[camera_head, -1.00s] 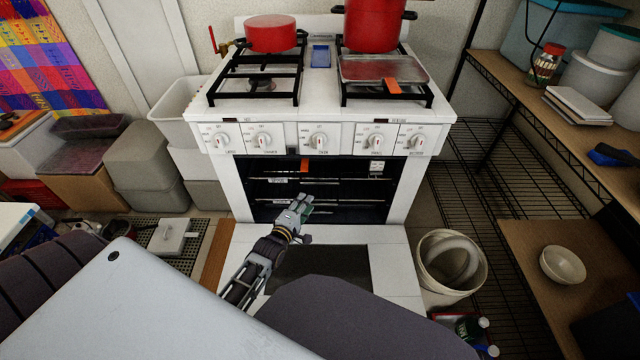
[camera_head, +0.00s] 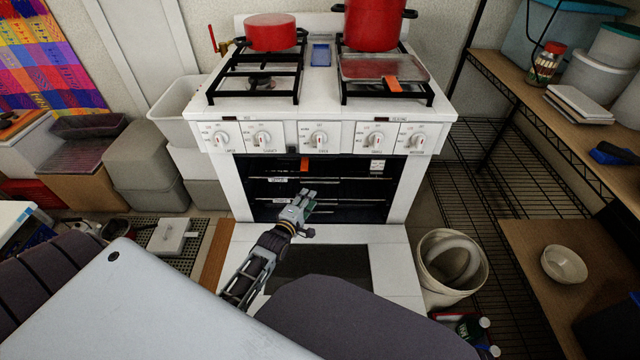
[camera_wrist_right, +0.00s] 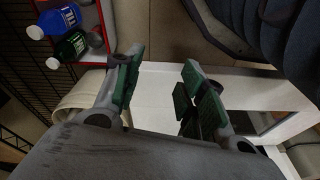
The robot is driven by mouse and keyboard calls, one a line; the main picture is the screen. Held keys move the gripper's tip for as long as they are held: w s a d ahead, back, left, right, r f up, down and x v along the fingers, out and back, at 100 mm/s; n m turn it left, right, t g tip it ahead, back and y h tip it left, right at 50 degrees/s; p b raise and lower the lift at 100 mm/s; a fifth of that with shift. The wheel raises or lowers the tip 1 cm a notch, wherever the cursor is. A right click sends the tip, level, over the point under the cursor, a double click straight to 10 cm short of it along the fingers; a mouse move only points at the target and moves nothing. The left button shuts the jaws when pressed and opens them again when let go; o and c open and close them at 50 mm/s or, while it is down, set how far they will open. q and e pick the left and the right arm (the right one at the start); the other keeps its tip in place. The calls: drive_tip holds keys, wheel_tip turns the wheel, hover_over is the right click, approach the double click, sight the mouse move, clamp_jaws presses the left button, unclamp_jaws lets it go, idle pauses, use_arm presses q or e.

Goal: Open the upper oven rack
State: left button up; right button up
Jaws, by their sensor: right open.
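The white oven (camera_head: 322,138) stands in the middle of the head view with its door (camera_head: 384,268) folded down. Inside the dark cavity, the upper rack (camera_head: 340,179) shows as a thin bright bar, with another rack (camera_head: 345,201) below it. Both appear pushed in. My left gripper (camera_head: 302,199) is at the cavity mouth, above the door and in front of the lower rack, below the upper rack in the picture. I cannot tell whether it is open or touches a rack. My right gripper (camera_wrist_right: 157,82) is open and empty in the wrist view; the head view does not show it.
A white bucket (camera_head: 420,262) stands right of the oven door, with bottles (camera_head: 474,327) in front of it. Stacked grey bins (camera_head: 143,160) are on the left. Wire shelving (camera_head: 505,168) is on the right. Red pots (camera_head: 270,34) sit on the stove top.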

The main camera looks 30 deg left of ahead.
use_arm(q)
drive_tip(key=w+b, duration=0.1)
drive_tip(key=w, duration=0.2)
drive_tip(key=w+f+b, duration=0.1)
drive_tip(key=w, duration=0.3)
drive_tip(key=w+f+b, duration=0.1)
drive_tip(key=w, duration=0.2)
drive_tip(key=shift+w+a, duration=0.3)
drive_tip(key=shift+w, duration=0.35)
use_arm(e)
drive_tip(key=shift+t+y, duration=0.3)
drive_tip(key=shift+t, duration=0.1)
drive_tip(key=r, duration=0.2)
drive_tip(key=a+r, duration=0.1)
drive_tip(key=r, duration=0.1)
drive_tip(key=shift+w+r, duration=0.15)
drive_tip(key=shift+r, duration=0.2)
use_arm(q)
clamp_jaws()
drive_tip(key=shift+f, duration=0.1)
use_arm(e)
drive_tip(key=shift+w+r, duration=0.1)
drive_tip(key=shift+w, duration=0.2)
